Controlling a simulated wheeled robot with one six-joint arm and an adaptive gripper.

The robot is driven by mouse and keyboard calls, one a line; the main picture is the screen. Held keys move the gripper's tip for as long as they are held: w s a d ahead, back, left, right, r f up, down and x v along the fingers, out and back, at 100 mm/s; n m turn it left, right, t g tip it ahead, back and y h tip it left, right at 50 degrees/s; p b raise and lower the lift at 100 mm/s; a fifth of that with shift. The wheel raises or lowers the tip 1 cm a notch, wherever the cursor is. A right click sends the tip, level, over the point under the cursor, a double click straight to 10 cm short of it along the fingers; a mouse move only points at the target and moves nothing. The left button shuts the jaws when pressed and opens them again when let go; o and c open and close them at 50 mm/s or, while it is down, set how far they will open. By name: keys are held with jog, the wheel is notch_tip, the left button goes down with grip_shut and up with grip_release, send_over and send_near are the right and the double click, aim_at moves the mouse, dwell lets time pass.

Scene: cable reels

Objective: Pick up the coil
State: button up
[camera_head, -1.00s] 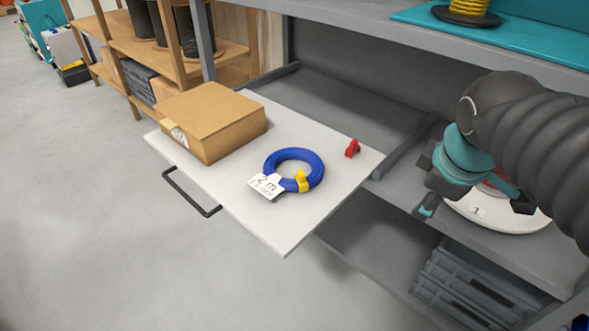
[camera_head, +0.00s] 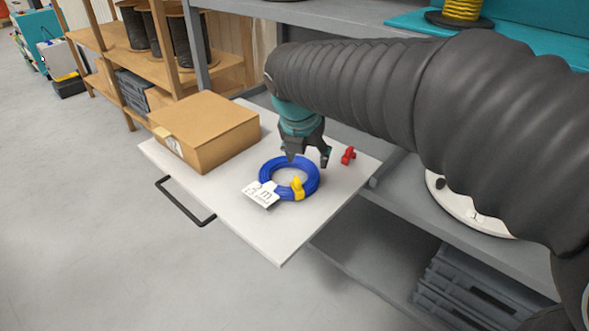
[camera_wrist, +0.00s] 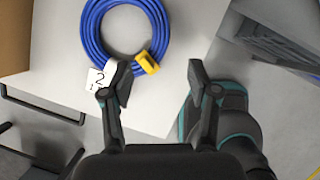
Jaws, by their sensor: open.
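The blue coil (camera_head: 311,181) lies flat on a white pull-out board, with a yellow clip (camera_head: 297,188) around it and a white "2 m" tag (camera_head: 261,194) at its front left. In the head view my gripper (camera_head: 307,163) points down over the coil's far side and hides a little of it. In the wrist view the coil (camera_wrist: 88,38) is at the top, ahead of the fingers, with the yellow clip (camera_wrist: 146,62) between and beyond them. My gripper (camera_wrist: 158,78) is open and empty there. Part of the coil is cut off by the picture's top edge.
A cardboard box (camera_head: 205,132) stands on the white board (camera_head: 268,236), left of the coil. A small red object (camera_head: 348,156) lies right of my gripper. The board has a black handle (camera_head: 184,203) at its front. A grey shelf edge runs behind and above.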

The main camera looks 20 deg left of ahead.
aim_at(312, 179)
jog(key=b+x, duration=0.1)
jog(key=x, duration=1)
jog(key=shift+w+d, duration=0.1)
jog(key=shift+w, duration=0.05)
jog(key=shift+r, duration=0.1)
grip_shut()
